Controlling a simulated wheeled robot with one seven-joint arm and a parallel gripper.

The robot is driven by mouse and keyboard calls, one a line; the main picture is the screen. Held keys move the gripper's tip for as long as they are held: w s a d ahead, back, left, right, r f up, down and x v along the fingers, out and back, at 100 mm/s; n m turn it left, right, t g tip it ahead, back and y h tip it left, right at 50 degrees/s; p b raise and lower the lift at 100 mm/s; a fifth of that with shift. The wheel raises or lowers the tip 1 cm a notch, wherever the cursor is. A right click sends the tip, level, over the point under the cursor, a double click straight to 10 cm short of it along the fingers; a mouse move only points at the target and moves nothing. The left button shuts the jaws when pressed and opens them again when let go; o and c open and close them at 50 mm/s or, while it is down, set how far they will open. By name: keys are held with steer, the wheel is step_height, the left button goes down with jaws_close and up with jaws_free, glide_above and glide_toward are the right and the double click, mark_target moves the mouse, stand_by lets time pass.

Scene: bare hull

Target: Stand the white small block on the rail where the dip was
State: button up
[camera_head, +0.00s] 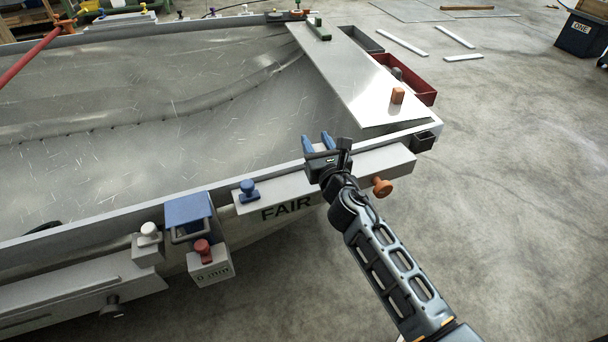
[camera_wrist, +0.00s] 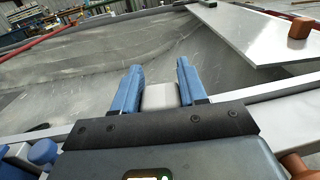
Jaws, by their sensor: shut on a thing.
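My gripper (camera_head: 318,144) is above the near rail (camera_head: 275,175) of the hull, over the board marked FAIR. In the wrist view its two blue fingers (camera_wrist: 160,88) are shut on the white small block (camera_wrist: 159,97), one on each side. The fingers and the dark palm bar hide part of the block. Beneath the block, the wrist view shows no clear gap or contact with the rail. I cannot tell a dip in the rail.
The FAIR board (camera_head: 385,168) carries a blue knob (camera_head: 248,189) and an orange knob (camera_head: 382,187). Left of it are a blue box (camera_head: 188,209) and a white block marked 0 mm (camera_head: 210,269). An orange block (camera_head: 397,96) stands on the pale plank (camera_head: 355,75).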

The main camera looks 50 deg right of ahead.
steer(key=shift+w+a+f+b, duration=0.8)
steer(key=shift+w+a+f, duration=0.2)
steer(key=shift+a, duration=0.15)
step_height(320, 180, down, 4)
steer(key=b, duration=0.3)
steer(key=shift+r, duration=0.1)
steer(key=o, duration=1)
steer(key=shift+o, duration=0.2)
steer(key=shift+s+r, duration=0.1)
steer(key=b+v, duration=0.1)
steer(key=v, duration=1.1)
